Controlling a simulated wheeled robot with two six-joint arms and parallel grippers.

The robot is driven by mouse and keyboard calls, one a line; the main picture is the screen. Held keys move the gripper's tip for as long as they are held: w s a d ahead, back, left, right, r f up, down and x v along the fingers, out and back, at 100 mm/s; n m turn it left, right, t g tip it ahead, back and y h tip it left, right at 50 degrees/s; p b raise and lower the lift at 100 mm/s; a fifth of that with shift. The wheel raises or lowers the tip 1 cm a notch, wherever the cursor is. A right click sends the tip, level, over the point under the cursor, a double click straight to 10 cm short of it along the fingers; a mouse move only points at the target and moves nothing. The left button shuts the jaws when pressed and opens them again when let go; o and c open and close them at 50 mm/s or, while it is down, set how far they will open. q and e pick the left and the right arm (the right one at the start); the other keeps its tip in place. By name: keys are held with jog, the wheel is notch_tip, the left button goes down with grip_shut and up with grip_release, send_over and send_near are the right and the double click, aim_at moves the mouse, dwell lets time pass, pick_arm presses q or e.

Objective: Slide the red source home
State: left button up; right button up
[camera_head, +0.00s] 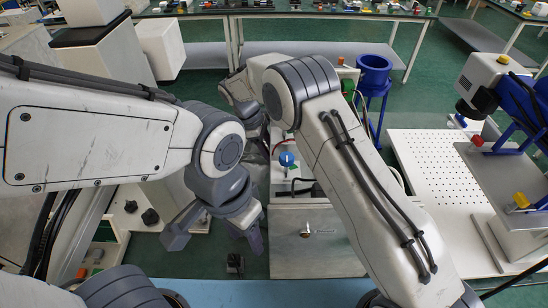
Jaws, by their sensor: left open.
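A small red block (477,141) sits at the right, beside a blue-and-white device on the perforated white board; I cannot tell for certain that it is the red source. My left gripper (214,238) hangs at centre left, its dark fingers spread apart and empty, well away from the red block. My right arm crosses the middle of the view. Its dark end (255,122) is partly hidden behind its own links, so I cannot see its fingers clearly.
A blue knob (287,158) shows on a unit between my arms, above a grey cabinet (312,240). A yellow block (521,201) lies at the right.

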jog(key=shift+x, duration=1.4)
grip_shut()
dwell(0.4)
